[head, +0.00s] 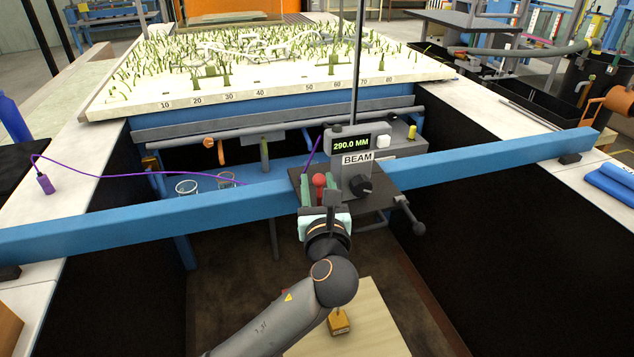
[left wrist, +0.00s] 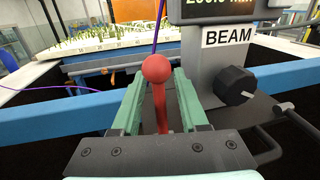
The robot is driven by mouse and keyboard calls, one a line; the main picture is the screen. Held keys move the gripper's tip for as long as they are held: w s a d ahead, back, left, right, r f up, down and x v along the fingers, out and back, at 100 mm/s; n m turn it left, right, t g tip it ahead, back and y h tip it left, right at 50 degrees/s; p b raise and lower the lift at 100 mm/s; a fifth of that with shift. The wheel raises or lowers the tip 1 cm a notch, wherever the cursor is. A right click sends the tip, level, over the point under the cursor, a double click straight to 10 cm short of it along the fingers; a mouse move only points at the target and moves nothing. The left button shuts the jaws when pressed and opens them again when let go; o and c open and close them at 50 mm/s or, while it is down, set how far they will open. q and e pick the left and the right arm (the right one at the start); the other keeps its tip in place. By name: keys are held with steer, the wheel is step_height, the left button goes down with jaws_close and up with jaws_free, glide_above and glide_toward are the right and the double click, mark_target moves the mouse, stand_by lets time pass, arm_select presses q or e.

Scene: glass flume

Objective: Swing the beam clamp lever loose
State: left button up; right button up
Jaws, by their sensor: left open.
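The clamp lever is red with a round ball knob (head: 319,180). It stands near upright at the left of the grey gauge box marked BEAM (head: 358,165), which sits on the blue beam (head: 480,160). In the left wrist view the lever (left wrist: 158,95) rises between the two pale green fingers of my left gripper (left wrist: 158,98). The fingers are open, with a gap on each side of the lever. In the head view my left gripper (head: 325,208) is at the lever, and its wrist hides the lever's lower part. My right gripper is not in view.
The box's display (head: 352,144) reads 290.0 MM. A black knob (head: 361,186) and a grey handle (head: 412,215) are close on the right. A purple cable (head: 120,178) runs along the left. The planted flume bed (head: 250,75) lies behind, and the channel below the beam is open.

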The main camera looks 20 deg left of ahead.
arm_select(q)
jaws_close()
stand_by(1.4)
